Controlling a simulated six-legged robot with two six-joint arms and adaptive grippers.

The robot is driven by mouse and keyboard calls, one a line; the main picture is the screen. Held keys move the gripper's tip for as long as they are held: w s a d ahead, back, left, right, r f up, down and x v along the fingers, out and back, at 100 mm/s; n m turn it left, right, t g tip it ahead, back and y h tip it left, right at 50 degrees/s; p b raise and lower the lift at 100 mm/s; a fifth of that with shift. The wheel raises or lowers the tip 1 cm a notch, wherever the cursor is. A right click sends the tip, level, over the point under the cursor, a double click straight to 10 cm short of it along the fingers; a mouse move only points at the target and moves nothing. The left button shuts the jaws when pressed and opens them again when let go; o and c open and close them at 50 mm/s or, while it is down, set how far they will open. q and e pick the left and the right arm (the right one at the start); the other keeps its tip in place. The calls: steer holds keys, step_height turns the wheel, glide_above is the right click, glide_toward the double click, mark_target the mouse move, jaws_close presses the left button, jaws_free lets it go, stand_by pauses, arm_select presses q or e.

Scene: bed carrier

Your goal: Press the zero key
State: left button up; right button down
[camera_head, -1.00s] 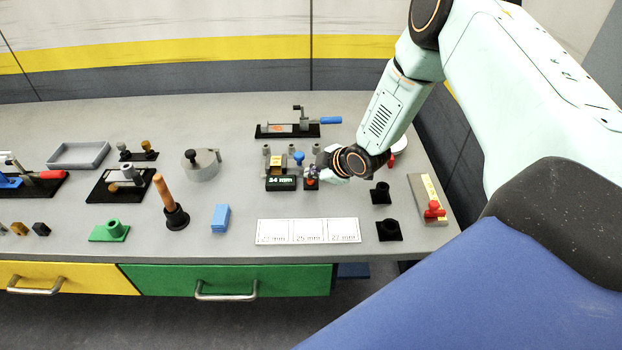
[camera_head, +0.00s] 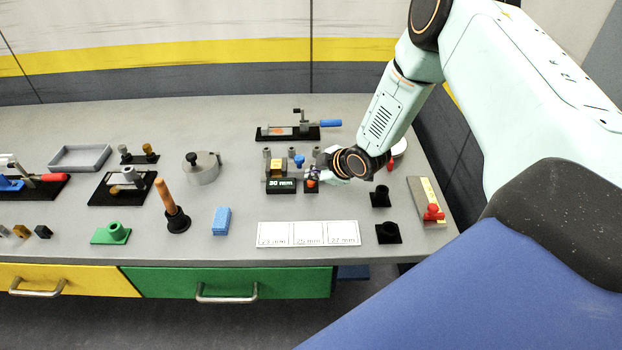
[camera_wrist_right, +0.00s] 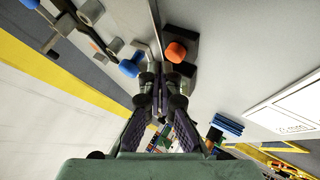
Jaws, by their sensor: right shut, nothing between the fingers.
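A gauge with a dark display (camera_head: 281,186) that appears to read 30 mm stands towards the back right of the bench. A small orange-red key (camera_head: 311,183) on a black block, which I take for the zero key, sits just right of the display. It also shows in the right wrist view (camera_wrist_right: 175,52). My right gripper (camera_head: 317,172) is shut and empty, its tips beside and slightly behind the key. In the wrist view the tips (camera_wrist_right: 161,72) appear just short of the orange key; contact cannot be told. My left gripper is not in view.
A blue knob (camera_head: 299,160) stands close beside my right fingertips. A white card with mm labels (camera_head: 308,233) lies in front. Black holders (camera_head: 388,232) and a grey plate with a red knob (camera_head: 433,212) are to the right. Open bench lies left of the gauge.

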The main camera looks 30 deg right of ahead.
mark_target(313, 183)
steer(key=shift+r, duration=0.3)
step_height(313, 183, up, 5)
steer(key=p, duration=0.5)
steer(key=shift+r, duration=0.1)
stand_by(0.4)
